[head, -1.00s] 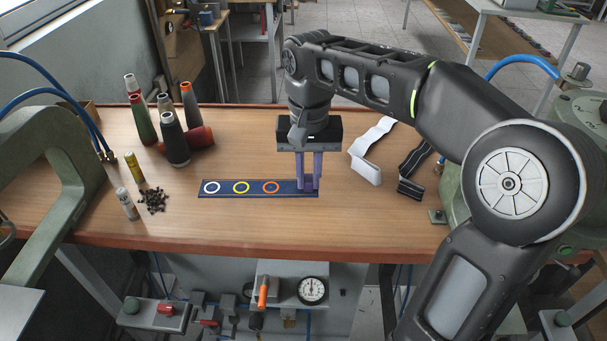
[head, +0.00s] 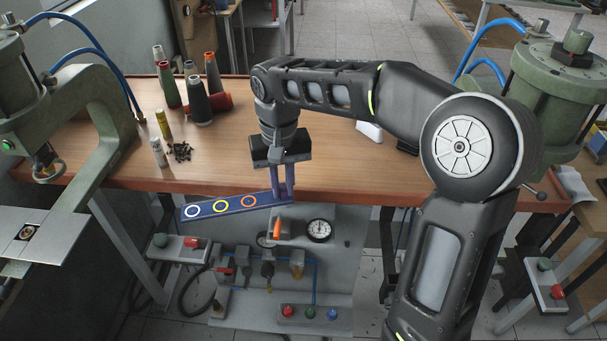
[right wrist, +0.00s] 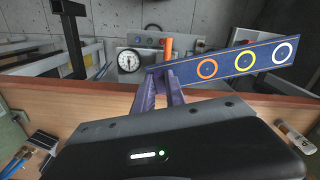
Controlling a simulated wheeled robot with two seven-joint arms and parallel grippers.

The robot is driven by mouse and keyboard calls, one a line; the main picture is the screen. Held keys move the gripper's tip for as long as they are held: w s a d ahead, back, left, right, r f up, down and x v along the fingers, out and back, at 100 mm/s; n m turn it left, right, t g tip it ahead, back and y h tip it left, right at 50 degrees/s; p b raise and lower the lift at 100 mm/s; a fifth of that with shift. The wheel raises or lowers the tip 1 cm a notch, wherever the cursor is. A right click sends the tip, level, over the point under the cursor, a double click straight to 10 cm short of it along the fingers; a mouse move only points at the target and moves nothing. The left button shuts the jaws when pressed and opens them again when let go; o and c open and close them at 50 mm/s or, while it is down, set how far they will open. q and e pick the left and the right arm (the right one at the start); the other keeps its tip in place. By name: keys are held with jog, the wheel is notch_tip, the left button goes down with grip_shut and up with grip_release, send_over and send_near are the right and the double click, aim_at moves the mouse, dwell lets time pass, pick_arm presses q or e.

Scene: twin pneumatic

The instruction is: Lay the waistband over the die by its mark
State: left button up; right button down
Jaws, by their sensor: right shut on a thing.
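The waistband (head: 235,205) is a flat dark blue strip with white, yellow and orange rings. My right gripper (head: 284,192) is shut on its right end, past the orange ring. The strip hangs level in the air in front of the table's front edge, its white-ring end pointing left. The right wrist view also shows the strip (right wrist: 226,63) jutting out from the fingers (right wrist: 163,88). At far left, a plate under the left press holds a dark square with a small round metal piece (head: 27,232), seemingly the die. The strip is well apart from it. My left gripper is not shown.
The left green press (head: 97,90) has a C-shaped frame beside the plate (head: 60,250). Thread cones (head: 195,98), small bottles (head: 158,152) and dark studs (head: 181,151) stand on the table. A gauge panel (head: 325,260) is below. A green press (head: 560,95) stands right.

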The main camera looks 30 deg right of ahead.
aim_at(243, 209)
jog(key=w+a+f+n, duration=0.1)
jog(key=a+f, duration=0.1)
jog(key=w+a+f+n, duration=0.1)
jog(key=w+a+f, duration=0.1)
jog(key=a+f, duration=0.1)
jog(key=w+a+f+n, duration=0.1)
jog(key=w+a+f, duration=0.1)
jog(key=f, duration=0.1)
jog(key=shift+w+a+n, duration=0.25)
jog(key=shift+n, duration=0.15)
jog(key=shift+f, duration=0.1)
jog(key=shift+a, duration=0.1)
